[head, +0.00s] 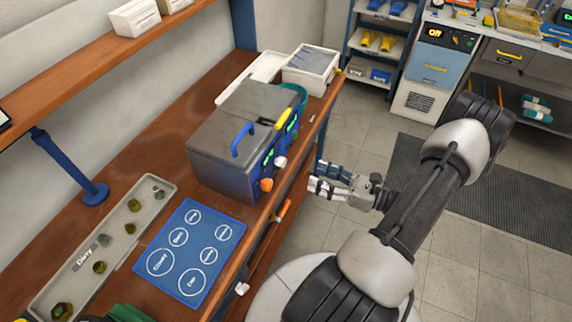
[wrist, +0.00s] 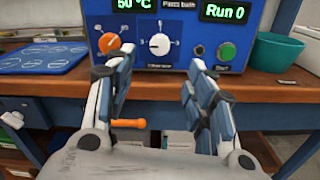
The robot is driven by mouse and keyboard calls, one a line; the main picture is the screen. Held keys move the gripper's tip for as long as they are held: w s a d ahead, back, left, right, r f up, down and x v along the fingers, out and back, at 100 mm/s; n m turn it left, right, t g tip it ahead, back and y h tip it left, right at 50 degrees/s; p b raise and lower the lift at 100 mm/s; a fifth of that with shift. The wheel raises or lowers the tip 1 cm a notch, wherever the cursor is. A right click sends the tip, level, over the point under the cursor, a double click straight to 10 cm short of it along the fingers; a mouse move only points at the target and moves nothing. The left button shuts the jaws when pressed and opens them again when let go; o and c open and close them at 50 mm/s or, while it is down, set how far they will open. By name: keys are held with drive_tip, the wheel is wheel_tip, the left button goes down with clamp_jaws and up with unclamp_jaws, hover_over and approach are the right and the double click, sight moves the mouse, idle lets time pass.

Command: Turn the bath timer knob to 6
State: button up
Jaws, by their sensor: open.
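The parts bath (head: 222,160) is a grey box with a blue front panel on the wooden bench. In the wrist view, its white knob (wrist: 160,44) sits mid-panel in a ring of small numbers. A label lies below it; its text and the knob's exact setting are too small to read surely. An orange knob (wrist: 109,43) is to its left, under a "50 °C" display (wrist: 135,4). A "Run 0" display (wrist: 226,11) is at the right. My gripper (wrist: 159,72) is open and empty in front of the panel, below the white knob and apart from it. The head view also shows my gripper (head: 315,178).
A teal bowl (wrist: 272,51) stands beside the bath. A blue mat (head: 188,252) lies on the bench. An orange handle (wrist: 128,123) sticks out below the bench edge.

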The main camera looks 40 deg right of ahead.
sight(285, 164)
drive_tip(key=b+x, duration=0.1)
drive_tip(key=x, duration=1)
drive_tip(key=shift+w, duration=0.15)
drive_tip(key=shift+c, duration=0.4)
drive_tip(key=c, duration=1)
